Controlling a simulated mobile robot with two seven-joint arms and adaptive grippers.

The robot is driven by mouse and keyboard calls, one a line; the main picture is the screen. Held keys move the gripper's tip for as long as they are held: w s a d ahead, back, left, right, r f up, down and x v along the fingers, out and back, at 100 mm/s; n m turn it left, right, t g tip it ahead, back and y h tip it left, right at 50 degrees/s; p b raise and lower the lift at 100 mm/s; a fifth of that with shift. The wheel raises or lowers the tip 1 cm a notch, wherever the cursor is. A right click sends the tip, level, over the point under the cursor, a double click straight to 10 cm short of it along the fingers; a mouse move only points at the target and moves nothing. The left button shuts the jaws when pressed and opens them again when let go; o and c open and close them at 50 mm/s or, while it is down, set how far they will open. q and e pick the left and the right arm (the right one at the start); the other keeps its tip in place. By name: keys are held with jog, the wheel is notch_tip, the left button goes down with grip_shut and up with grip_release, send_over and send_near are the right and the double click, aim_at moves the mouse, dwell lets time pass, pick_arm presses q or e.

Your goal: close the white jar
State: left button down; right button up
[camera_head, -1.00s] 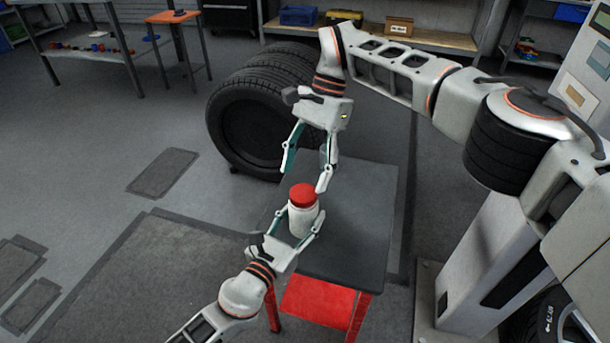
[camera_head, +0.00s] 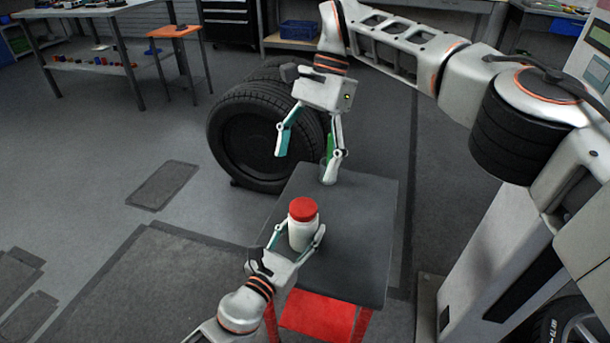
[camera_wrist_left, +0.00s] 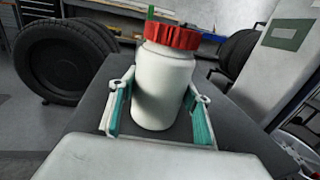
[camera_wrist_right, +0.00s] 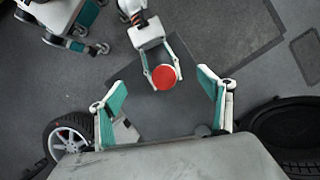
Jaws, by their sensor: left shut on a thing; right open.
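The white jar (camera_head: 301,232) stands upright on the dark tabletop, with the red lid (camera_head: 303,209) sitting on its mouth. In the left wrist view the jar (camera_wrist_left: 162,88) is between the fingers and the red lid (camera_wrist_left: 172,36) looks level on top; I cannot tell how tight it is. My left gripper (camera_head: 296,243) is shut around the jar body. My right gripper (camera_head: 307,168) is open and empty, above and behind the jar. In the right wrist view the lid (camera_wrist_right: 164,77) shows from above, between and beyond the open fingers (camera_wrist_right: 168,105).
The small table (camera_head: 352,215) has a dark top and a red lower shelf (camera_head: 318,314). A clear container with something green (camera_head: 330,150) is partly hidden behind my right finger at the table's far edge. Large tires (camera_head: 243,135) stand behind. The tabletop right of the jar is clear.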

jog(key=shift+r, duration=1.55)
pick_arm(q)
jog(key=c, duration=1)
grip_release()
jog(key=shift+o, duration=0.2)
jog(key=v, duration=1.2)
